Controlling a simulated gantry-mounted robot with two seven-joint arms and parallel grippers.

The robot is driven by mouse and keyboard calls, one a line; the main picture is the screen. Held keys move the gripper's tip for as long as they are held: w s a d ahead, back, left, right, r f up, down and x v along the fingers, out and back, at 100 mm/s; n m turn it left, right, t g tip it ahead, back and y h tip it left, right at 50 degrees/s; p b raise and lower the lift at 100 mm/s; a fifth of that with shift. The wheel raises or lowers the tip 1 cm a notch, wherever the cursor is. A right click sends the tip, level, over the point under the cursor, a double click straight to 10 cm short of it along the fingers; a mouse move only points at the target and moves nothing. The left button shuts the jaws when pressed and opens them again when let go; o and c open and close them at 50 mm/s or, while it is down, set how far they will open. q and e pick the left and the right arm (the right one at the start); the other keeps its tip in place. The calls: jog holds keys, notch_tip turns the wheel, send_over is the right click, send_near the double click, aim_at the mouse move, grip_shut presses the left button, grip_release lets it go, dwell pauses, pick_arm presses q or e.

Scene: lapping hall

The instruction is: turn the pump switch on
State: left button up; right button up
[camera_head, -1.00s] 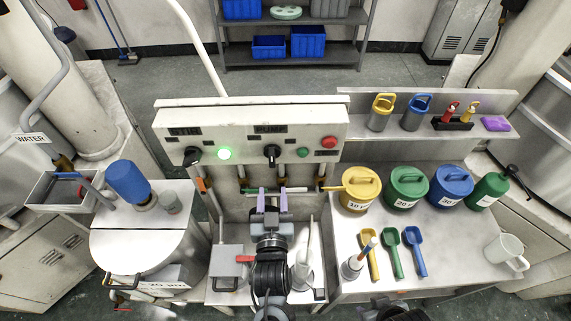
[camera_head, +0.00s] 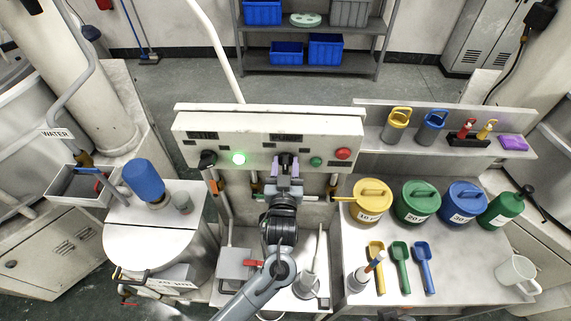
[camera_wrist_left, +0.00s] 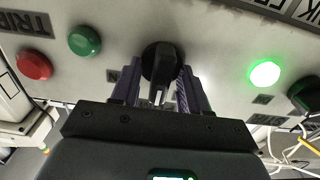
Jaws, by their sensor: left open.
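The pump switch is a black rotary knob (camera_head: 287,157) on the front of the pale control box (camera_head: 200,124), under a label that is mostly hidden or too small to read. In the left wrist view the knob (camera_wrist_left: 161,60) sits between the two purple fingers. My left gripper (camera_head: 287,167) is open, with one finger on each side of the knob. A small gap seems to show on both sides; contact cannot be told. The knob's pointer is partly hidden by the gripper in the head view.
A lit green lamp (camera_head: 239,158) and another black knob (camera_head: 208,159) lie left of the switch. A green button (camera_head: 316,161) and a red button (camera_head: 343,153) lie right. Pipes with a red handle run below the box. Coloured canisters (camera_head: 417,201) stand on the right bench.

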pick_arm(q)
jog(key=shift+w, duration=0.1)
grip_shut()
